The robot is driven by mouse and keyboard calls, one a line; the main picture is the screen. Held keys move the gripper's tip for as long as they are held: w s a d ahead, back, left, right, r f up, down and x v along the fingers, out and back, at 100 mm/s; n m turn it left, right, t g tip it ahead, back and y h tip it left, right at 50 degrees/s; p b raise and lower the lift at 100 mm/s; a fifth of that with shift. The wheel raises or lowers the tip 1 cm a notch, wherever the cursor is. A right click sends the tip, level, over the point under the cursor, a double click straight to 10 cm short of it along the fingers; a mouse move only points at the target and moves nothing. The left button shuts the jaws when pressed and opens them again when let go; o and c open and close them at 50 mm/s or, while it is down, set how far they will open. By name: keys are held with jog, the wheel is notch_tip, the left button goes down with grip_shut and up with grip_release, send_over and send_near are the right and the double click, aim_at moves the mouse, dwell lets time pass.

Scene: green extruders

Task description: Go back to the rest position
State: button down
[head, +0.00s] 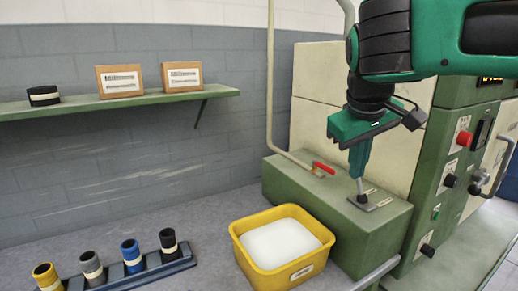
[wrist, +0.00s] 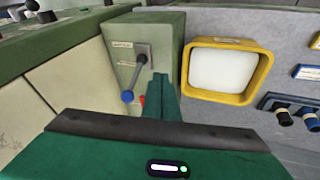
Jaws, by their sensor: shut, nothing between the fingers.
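My gripper (head: 357,174) is shut and empty, pointing down over the green machine's box-shaped base in the head view. Its closed fingers also show in the wrist view (wrist: 162,84). A small grey lever (head: 361,188) on a dark plate stands just under the fingertips in the head view. In the wrist view the lever (wrist: 136,75) ends in a blue knob (wrist: 127,96), just left of the fingers. The fingers hide the knob in the head view. I cannot tell whether they touch it.
A yellow bin (head: 310,272) with white contents stands beside the green base (head: 280,182). A red valve handle (head: 323,167) and pipe are behind. A control panel (head: 452,165) is at right. Several coloured cylinders stand in a rack (head: 175,262). A shelf (head: 150,105) holds two boxes.

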jog(key=s+d+f+m+g, duration=0.25)
jog(key=s+d+f, duration=0.3)
jog(key=d, duration=0.35)
jog(key=s+d+f+m+g, duration=0.1)
jog(key=s+d+f+m, duration=0.2)
jog(key=s+d+f, duration=0.4)
jog(key=s+d+f+m+y, duration=0.2)
jog(key=s+d+f+m, duration=0.1)
jog(key=s+f, duration=0.4)
jog(key=s+m+g, duration=0.1)
jog(key=s, duration=0.2)
jog(key=shift+s+d+f+m, duration=0.15)
jog(key=shift+d+f+m, duration=0.15)
jog(key=shift+d+m, duration=0.1)
jog(key=shift+w+f, duration=0.2)
jog(key=shift+w, duration=0.45)
